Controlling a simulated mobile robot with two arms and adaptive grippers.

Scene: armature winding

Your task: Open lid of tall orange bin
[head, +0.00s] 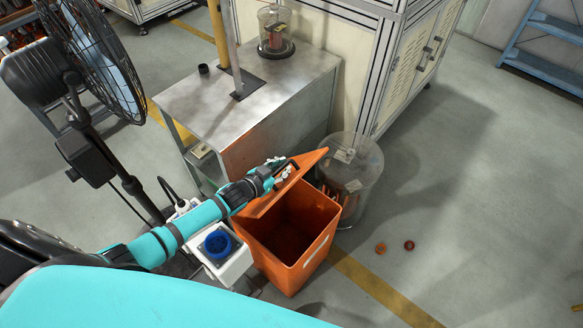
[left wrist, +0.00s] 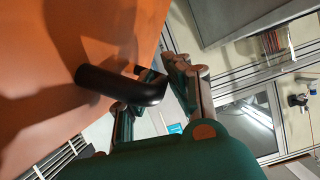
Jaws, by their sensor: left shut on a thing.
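The tall orange bin (head: 290,238) stands on the floor with its opening uncovered, and its dark inside shows. Its orange lid (head: 306,162) is tilted up at the rear side of the opening. My left gripper (head: 283,172) is at the lid in the head view. In the left wrist view the black lid handle (left wrist: 122,85) sticks out from the orange lid surface (left wrist: 60,60), and the left gripper's fingers (left wrist: 155,88) are closed around its end. My right gripper is not in view.
A metal table (head: 250,100) stands behind the bin. A clear round container (head: 350,170) stands close to the bin's right. A black fan (head: 95,50) is at the left. A white box with a blue round top (head: 218,243) is left of the bin. Floor at the right is mostly clear.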

